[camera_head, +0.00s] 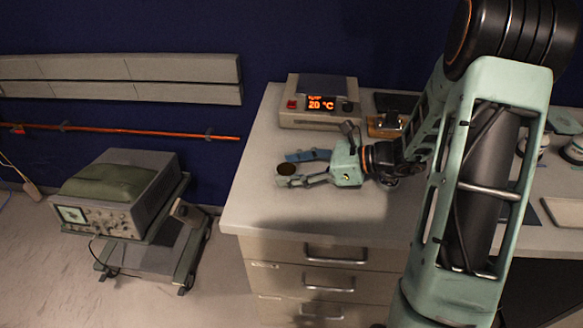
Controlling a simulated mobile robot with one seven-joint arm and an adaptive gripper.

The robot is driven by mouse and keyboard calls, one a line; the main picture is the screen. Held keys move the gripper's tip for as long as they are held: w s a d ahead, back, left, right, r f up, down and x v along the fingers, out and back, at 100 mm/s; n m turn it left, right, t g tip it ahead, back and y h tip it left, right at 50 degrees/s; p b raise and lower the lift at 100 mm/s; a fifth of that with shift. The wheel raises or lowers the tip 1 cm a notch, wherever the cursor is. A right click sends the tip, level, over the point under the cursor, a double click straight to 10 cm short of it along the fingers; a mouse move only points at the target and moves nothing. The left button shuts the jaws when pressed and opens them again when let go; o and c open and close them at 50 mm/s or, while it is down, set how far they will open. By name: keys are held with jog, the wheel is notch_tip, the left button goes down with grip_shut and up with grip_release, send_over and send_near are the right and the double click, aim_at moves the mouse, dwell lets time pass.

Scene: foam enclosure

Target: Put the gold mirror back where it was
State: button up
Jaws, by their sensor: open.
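A small round disc (287,169), dark brown to gold, shows at the left part of the desk top, just off my fingertips. It may be the gold mirror, but it is too small to be sure. My gripper (298,168) is open, low over the desk and pointing left. Its far finger, with a blue pad, is behind and right of the disc. Its near finger reaches to just below the disc. I cannot tell whether either finger touches it. A brassy, amber-coloured object (385,125) stands behind my gripper, partly hidden by my arm.
A heater box (320,101) reading 20 °C stands at the back of the desk (262,205). Jars (574,149) stand at the far right. The front left desk top is clear. A cart with an instrument (120,194) stands on the floor at left.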

jog(key=v, duration=1.2)
jog(key=shift+r, duration=0.1)
